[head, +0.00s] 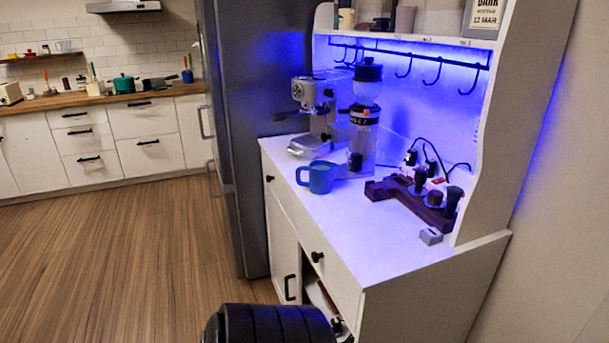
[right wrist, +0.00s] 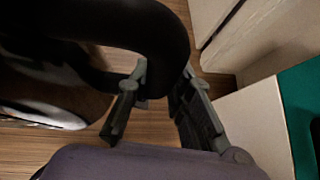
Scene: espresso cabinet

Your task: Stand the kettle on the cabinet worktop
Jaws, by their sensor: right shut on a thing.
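The kettle (right wrist: 45,110) shows only in part in the right wrist view, at the left, as a shiny dark body with a thick black curved handle (right wrist: 165,30). My right gripper (right wrist: 155,110) is shut on the kettle's handle, with wooden floor visible below. The white cabinet worktop (head: 375,239) is in the head view, lit blue, with its front part bare. In the head view, a black ribbed part of my arm shows at the bottom, low in front of the cabinet. The kettle cannot be made out there. My left gripper is not in view.
On the worktop stand a blue mug (head: 318,177), an espresso machine (head: 318,105), a grinder (head: 364,115), a dark wooden holder with tools (head: 415,200) and a small grey block (head: 431,236). Hooks (head: 437,72) hang above. A fridge (head: 250,130) stands left of the cabinet.

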